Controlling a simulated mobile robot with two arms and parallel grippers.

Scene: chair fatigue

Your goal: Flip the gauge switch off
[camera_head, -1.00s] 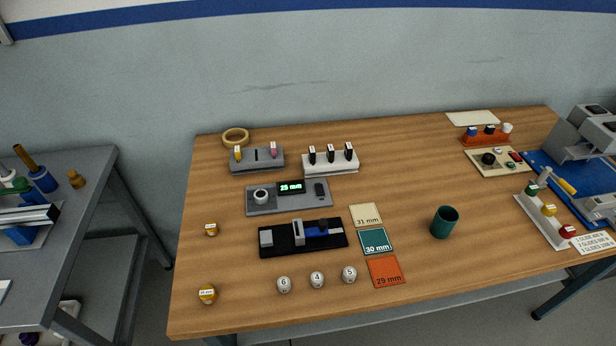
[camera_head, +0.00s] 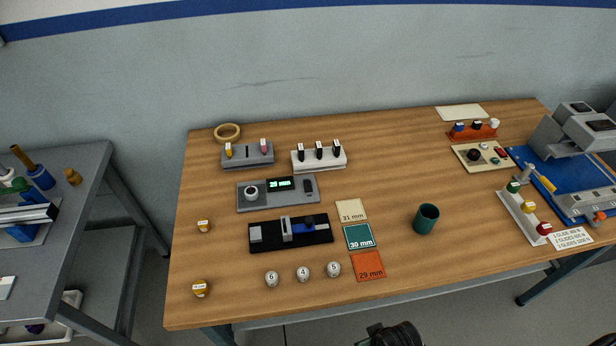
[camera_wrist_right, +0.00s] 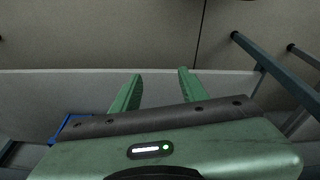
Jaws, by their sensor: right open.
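The gauge (camera_head: 277,193) is a grey box on the wooden table, left of the middle, in the head view. It has a round knob (camera_head: 251,193) at its left, a lit green display (camera_head: 280,184) and a small dark switch (camera_head: 308,187) at its right end. The switch's position is too small to tell. My right gripper (camera_wrist_right: 157,78) shows in the right wrist view with its two green fingers apart and nothing between them. It faces the floor and table underside, away from the gauge. A dark part of my arm shows at the bottom of the head view. My left gripper is not in view.
A black fixture (camera_head: 268,236) lies in front of the gauge; a grey holder (camera_head: 247,155) and a white holder (camera_head: 306,161) stand behind it. Mats (camera_head: 367,266), a green cup (camera_head: 426,219) and numbered pieces (camera_head: 303,274) are nearby.

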